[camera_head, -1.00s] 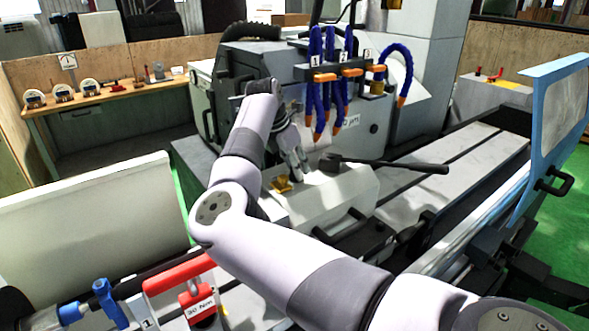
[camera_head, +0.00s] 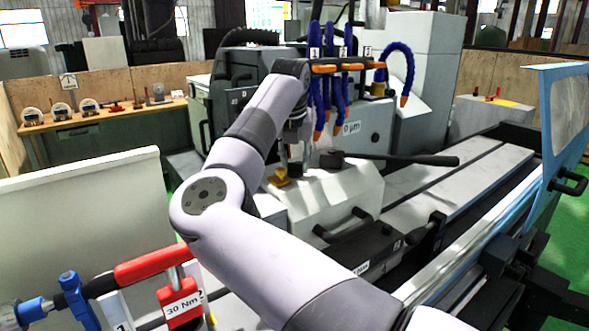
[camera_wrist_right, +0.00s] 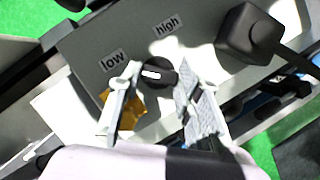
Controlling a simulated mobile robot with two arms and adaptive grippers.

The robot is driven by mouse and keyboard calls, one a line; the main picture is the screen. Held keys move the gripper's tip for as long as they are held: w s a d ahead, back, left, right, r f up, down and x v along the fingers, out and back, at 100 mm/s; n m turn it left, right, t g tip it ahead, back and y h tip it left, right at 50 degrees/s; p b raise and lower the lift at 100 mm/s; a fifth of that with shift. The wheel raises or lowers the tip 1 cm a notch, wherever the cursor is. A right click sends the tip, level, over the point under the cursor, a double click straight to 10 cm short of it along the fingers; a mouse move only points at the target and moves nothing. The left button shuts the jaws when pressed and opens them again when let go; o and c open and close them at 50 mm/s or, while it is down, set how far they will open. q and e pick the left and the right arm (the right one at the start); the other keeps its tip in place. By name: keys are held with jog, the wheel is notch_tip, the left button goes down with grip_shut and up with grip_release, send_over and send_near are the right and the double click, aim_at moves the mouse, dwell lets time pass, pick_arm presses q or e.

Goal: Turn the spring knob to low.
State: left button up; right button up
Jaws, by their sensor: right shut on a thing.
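The spring knob (camera_wrist_right: 165,72) is black and round with a white mark that lies on its left part in the right wrist view. The label "low" (camera_wrist_right: 112,60) is up-left of it and the label "high" (camera_wrist_right: 166,25) is above it. My right gripper (camera_wrist_right: 158,76) is shut on the knob, with one finger on its left and one on its right. In the head view my right gripper (camera_head: 293,167) points down at the pale housing (camera_head: 335,200); the knob is hidden there. My left gripper is not in view.
A black lever (camera_head: 400,159) lies across the housing right of my gripper; its square base (camera_wrist_right: 248,34) shows up-right in the wrist view. A yellow part (camera_head: 279,179) is left of the fingers. Blue coolant hoses (camera_head: 339,95) hang close behind my right arm.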

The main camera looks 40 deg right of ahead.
jog(key=shift+n, duration=0.3)
jog(key=shift+r, duration=0.1)
jog(key=o, duration=1.1)
jog(key=shift+o, duration=0.2)
jog(key=v, duration=1.2)
jog(key=shift+s+d, duration=0.1)
